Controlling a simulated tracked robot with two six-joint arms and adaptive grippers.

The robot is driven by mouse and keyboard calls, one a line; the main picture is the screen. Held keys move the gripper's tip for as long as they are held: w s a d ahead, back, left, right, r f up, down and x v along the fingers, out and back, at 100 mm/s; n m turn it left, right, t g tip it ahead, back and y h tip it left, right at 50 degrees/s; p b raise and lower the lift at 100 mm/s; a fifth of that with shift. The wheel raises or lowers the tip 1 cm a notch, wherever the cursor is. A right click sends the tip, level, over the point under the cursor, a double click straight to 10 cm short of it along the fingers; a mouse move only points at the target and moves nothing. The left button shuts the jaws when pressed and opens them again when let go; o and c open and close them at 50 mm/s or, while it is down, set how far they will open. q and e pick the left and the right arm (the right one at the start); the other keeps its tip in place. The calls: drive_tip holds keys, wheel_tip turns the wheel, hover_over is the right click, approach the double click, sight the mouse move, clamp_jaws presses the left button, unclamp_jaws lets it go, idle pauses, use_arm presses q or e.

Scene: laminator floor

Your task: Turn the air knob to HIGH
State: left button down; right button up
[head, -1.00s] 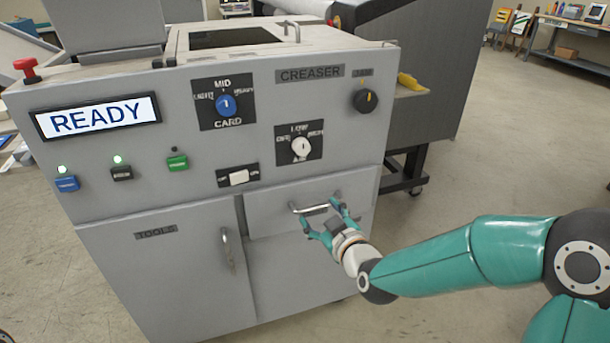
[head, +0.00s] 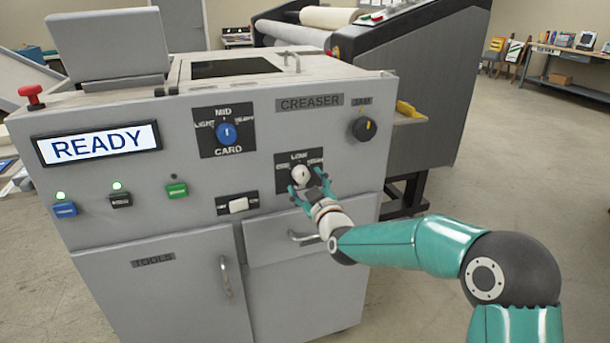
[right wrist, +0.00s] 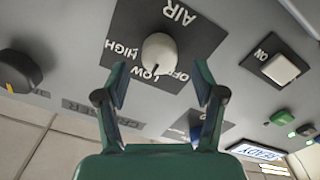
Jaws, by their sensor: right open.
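The air knob (head: 300,173) is a white round knob on a dark square plate on the front of the grey creaser. In the right wrist view the knob (right wrist: 160,52) sits on the plate marked AIR, with OFF, LOW and HIGH around it. Its dark pointer mark appears to face LOW. My right gripper (head: 308,183) is at the knob, its fingers spread to either side. In the right wrist view the open gripper (right wrist: 161,78) has the knob in line between its fingertips, with a gap on each side. I cannot tell the remaining depth. My left gripper is not visible.
A blue card knob (head: 227,133), a black jam knob (head: 363,128) and a white rocker switch (head: 238,205) are nearby on the panel. A drawer handle (head: 304,238) sticks out below. The display (head: 97,144) reads READY. Open floor lies at the right.

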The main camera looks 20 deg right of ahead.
sight(302, 177)
drive_tip(key=shift+w+a, duration=0.1)
drive_tip(key=shift+w, duration=1.55)
